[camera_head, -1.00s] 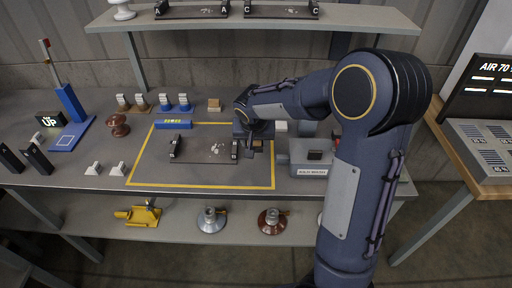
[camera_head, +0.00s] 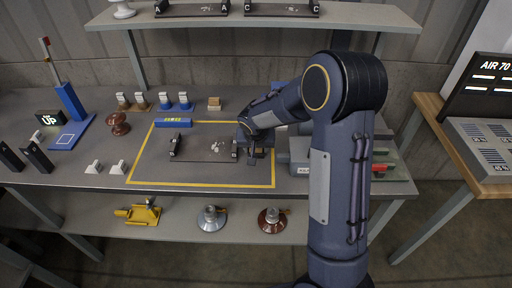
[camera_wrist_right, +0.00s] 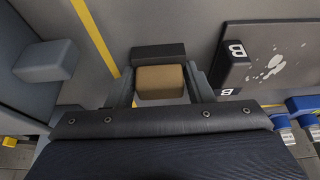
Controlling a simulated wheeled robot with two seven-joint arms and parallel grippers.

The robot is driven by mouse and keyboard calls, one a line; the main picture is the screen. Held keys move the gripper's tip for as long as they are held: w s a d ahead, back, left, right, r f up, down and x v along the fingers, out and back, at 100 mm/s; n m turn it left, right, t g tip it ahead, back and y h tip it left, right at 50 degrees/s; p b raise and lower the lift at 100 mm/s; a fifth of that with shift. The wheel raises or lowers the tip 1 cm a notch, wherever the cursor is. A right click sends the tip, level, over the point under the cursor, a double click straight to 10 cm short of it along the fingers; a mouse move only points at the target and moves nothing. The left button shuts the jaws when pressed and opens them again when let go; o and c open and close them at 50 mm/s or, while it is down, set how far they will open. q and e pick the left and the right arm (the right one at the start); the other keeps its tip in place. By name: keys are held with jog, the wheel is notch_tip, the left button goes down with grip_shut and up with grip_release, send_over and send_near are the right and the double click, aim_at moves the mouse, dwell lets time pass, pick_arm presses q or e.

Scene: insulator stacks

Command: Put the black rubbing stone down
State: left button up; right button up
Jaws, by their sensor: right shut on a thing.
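My right gripper (camera_head: 256,153) is over the right part of the yellow-outlined area on the bench. In the right wrist view, my gripper (camera_wrist_right: 160,86) is shut, with a finger on each side of a tan block (camera_wrist_right: 160,82). A black block (camera_wrist_right: 158,51) shows at the far edge of the tan one; together they look like the black rubbing stone with a tan back. I cannot tell whether it touches the bench. It is between the yellow line (camera_wrist_right: 95,40) and the dark plate marked B (camera_wrist_right: 275,55). My left gripper is not in view.
The dark plate (camera_head: 205,161) lies left of my gripper. A grey box (camera_head: 300,152) stands close on the right. A tan-topped block (camera_head: 214,104) and a blue block (camera_head: 173,123) are behind. Bare bench lies inside the outline in front of the plate.

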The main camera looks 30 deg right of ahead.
jog(key=o, duration=0.9)
jog(key=shift+r+p, duration=0.15)
jog(key=shift+p, duration=0.15)
jog(key=v, duration=1.2)
jog(key=s+a+n+y, duration=0.1)
jog(key=s+a+y, duration=0.1)
jog(key=s, duration=0.6)
jog(key=s+a+r+n+t+y, duration=0.1)
jog(key=s+a, duration=0.3)
jog(key=s, duration=0.4)
jog(key=s+a+r+n+y, duration=0.1)
jog(key=s+a+n+y, duration=0.1)
jog(key=s, duration=0.7)
jog(key=shift+s+a+r+n+t+y, duration=0.1)
jog(key=shift+a+r+n+t+y, duration=0.1)
jog(key=shift+a+n+t+y, duration=0.35)
